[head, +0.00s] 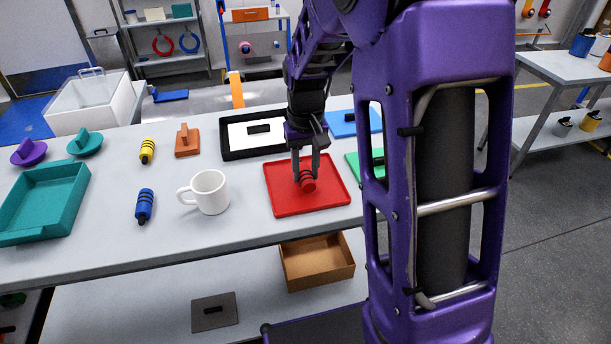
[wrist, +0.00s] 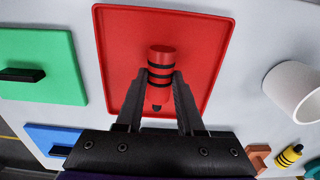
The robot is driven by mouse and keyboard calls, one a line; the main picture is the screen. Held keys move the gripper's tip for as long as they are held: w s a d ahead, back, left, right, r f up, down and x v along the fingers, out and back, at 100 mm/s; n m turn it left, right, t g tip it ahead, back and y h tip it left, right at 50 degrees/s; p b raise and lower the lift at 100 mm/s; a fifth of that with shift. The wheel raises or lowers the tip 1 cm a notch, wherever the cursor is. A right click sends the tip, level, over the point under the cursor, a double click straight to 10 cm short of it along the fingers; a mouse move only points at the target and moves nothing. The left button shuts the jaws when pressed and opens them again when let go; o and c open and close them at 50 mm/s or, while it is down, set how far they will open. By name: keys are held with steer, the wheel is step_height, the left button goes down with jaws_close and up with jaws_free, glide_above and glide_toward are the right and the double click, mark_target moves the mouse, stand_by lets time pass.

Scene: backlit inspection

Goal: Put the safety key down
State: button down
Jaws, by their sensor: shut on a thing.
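The safety key, a red cylinder with black bands (head: 308,185), is between the fingers of my gripper (head: 306,166). In the wrist view the key (wrist: 161,52) lies lengthwise between the two fingertips (wrist: 161,84), which press on its sides. Its far red end points away from my gripper, and a dark tip shows at its near end. The key is over the middle of a red tray (head: 284,201) with a low rim, also seen in the wrist view (wrist: 118,40). I cannot tell whether the key touches the tray floor.
A white mug (head: 210,193) stands left of the tray. Blue (head: 144,206) and yellow (head: 147,151) banded cylinders lie farther left, near a teal tray (head: 48,232). A black-framed white board (head: 250,144) is behind; a green plate (head: 356,165) is at right. Bare table surrounds the mug.

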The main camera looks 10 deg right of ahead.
mark_target(306, 172)
steer(key=shift+f, duration=0.6)
steer(key=shift+f, duration=0.2)
steer(key=c, duration=0.5)
jaws_free()
step_height(306, 172, up, 12)
steer(key=shift+r+p, duration=0.25)
steer(key=shift+p, duration=0.85)
